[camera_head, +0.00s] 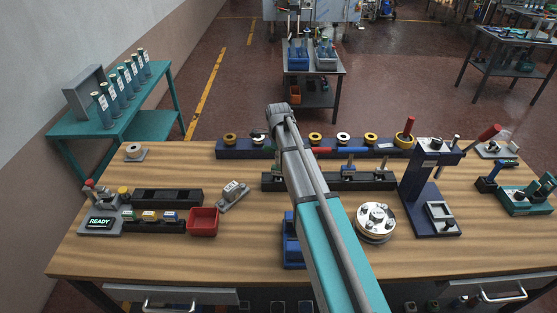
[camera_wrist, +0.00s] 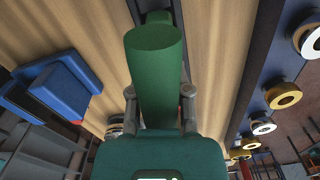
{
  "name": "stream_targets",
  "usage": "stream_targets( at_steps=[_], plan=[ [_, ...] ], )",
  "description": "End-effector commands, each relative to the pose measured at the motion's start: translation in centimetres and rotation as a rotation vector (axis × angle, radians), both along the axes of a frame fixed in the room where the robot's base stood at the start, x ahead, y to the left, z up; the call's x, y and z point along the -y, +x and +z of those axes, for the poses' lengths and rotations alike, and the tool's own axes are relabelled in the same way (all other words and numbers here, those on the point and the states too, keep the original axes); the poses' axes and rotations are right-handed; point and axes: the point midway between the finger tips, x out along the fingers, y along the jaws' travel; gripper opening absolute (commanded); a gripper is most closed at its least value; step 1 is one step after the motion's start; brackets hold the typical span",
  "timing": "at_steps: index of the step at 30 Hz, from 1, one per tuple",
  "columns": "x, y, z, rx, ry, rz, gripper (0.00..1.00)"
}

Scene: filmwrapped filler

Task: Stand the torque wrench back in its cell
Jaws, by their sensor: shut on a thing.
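In the wrist view, my gripper (camera_wrist: 159,96) is shut on a thick green cylinder (camera_wrist: 156,62), which I take to be the torque wrench's handle. It points away from the camera, with a darker green part beyond it; its working end does not show. The dark blue rack (camera_head: 284,152) with a row of yellow and white ring-topped cells is at the back of the bench. In the wrist view, the rack (camera_wrist: 252,118) runs down the right side, apart from the held tool. A red-handled tool (camera_head: 406,128) stands in its right end cell. My arm hides my gripper in the head view.
A navy press stand (camera_head: 420,195) and a round metal flange (camera_head: 375,222) are at right.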

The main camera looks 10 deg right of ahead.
Motion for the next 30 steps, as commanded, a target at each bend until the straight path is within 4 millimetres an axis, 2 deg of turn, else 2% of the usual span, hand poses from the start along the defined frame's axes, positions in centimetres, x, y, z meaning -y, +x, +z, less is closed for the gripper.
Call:
stream_targets(
  at_steps=[11, 12, 17, 30],
  plan=[
    [0.08, 0.00, -0.24, 0.000, 0.000, -0.001, 0.00],
    [0.07, -0.01, -0.16, 0.000, 0.000, -0.001, 0.30],
    [0.06, 0.00, -0.13, 0.000, 0.000, -0.001, 0.60],
    [0.06, 0.00, -0.25, 0.000, 0.000, -0.001, 0.60]
  ],
)
